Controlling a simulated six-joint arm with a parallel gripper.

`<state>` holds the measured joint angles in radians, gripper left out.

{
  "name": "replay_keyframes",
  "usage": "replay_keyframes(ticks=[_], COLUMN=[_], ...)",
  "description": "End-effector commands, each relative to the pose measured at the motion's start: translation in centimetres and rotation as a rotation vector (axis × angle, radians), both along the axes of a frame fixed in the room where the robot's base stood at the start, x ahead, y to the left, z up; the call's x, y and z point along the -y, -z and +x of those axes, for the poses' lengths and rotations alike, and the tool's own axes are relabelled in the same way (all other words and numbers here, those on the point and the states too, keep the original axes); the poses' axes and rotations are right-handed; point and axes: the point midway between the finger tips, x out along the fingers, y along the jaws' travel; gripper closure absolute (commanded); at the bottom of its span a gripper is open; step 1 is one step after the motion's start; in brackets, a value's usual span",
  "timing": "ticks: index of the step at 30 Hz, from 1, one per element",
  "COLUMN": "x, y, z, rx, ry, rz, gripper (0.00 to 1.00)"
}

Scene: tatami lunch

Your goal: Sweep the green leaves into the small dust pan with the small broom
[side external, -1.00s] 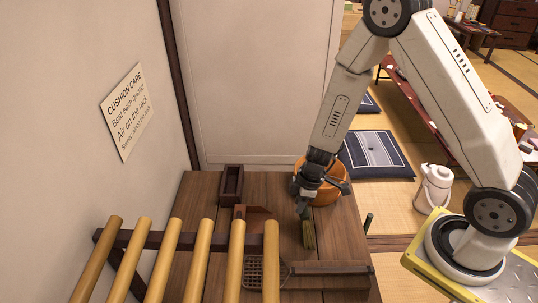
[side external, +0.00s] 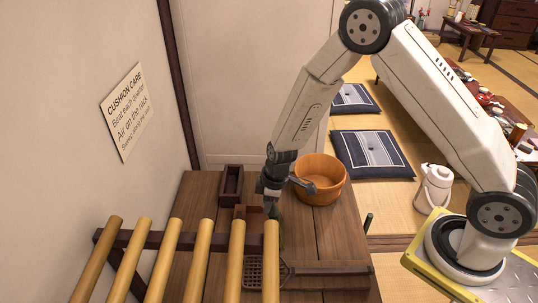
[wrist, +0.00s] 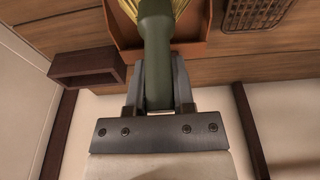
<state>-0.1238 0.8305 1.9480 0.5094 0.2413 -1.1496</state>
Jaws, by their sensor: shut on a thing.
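My gripper (side external: 271,190) is shut on the green handle of the small broom (wrist: 156,45), also seen in the wrist view between my fingers (wrist: 157,75). The broom's yellow bristles (wrist: 128,8) show at the top of the wrist view, over or against the small brown dust pan (wrist: 192,50). In the side view the dust pan (side external: 245,213) lies on the wooden table, just left of and below my gripper. A rack bar partly hides the broom there. I cannot make out any green leaves in either view.
A small dark box (side external: 231,182) stands behind the dust pan. A wooden tub (side external: 322,180) is to the right. A woven beater (side external: 262,271) lies in front, partly behind the yellow rack bars (side external: 235,262). The table's right side is mostly clear.

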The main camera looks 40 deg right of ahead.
Motion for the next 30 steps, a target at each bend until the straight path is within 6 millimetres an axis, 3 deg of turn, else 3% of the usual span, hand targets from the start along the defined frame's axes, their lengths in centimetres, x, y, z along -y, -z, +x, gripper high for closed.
replay_keyframes(ticks=[17,30], x=[-3.8,-3.2], y=[0.0,-4.0], z=[3.7,3.2], rx=[0.000,0.001], ry=[-0.003,0.001], rz=[0.000,-0.001], gripper=[1.00,1.00])
